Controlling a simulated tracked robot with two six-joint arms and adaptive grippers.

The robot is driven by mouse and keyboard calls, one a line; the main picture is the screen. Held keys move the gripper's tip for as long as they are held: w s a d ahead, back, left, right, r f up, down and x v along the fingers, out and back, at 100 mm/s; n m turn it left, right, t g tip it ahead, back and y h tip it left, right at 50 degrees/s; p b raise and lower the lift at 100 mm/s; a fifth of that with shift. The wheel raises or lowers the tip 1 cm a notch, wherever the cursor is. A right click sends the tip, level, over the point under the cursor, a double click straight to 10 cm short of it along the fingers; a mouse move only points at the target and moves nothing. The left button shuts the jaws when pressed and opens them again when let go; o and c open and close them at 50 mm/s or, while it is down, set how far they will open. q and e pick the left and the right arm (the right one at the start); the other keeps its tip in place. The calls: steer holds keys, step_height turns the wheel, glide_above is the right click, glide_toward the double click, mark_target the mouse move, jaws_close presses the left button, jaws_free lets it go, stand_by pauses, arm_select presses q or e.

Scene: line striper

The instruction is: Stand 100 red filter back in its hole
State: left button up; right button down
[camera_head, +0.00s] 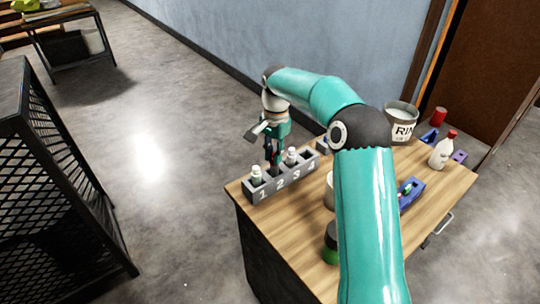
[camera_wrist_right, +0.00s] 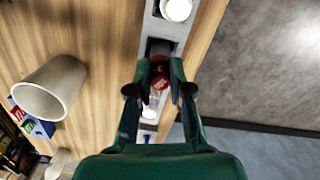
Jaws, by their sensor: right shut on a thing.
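The grey block (camera_head: 290,183) numbered 1 to 4 stands along the table's far left edge. White-capped bottles sit at place 1 (camera_head: 256,175) and place 3 (camera_head: 291,156). My right gripper (camera_head: 275,155) points down over the block, around place 2, between these bottles. It is shut on the red filter (camera_wrist_right: 160,74), a small piece with a red top seen between the fingers in the wrist view. A dark square opening (camera_wrist_right: 160,47) shows in the block beside it. Whether the filter's lower end is in a hole is hidden by the fingers. My left gripper is out of view.
A white cup (camera_wrist_right: 50,87) stands beside the block. A bucket marked RIN (camera_head: 402,122), a white bottle with red cap (camera_head: 443,150) and a blue holder (camera_head: 412,192) stand on the table's right. A dark mesh cage (camera_head: 60,180) stands at left on the floor.

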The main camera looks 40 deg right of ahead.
steer(key=shift+f+b, duration=0.3)
steer(key=shift+f, duration=0.3)
steer(key=c, duration=1)
jaws_free()
steer(key=shift+o, duration=0.4)
steer(key=shift+o, duration=1.2)
steer(key=shift+r, duration=0.1)
steer(key=shift+d+r+p, duration=0.2)
steer(key=shift+r+p, duration=3.2)
steer(key=shift+r, duration=0.05)
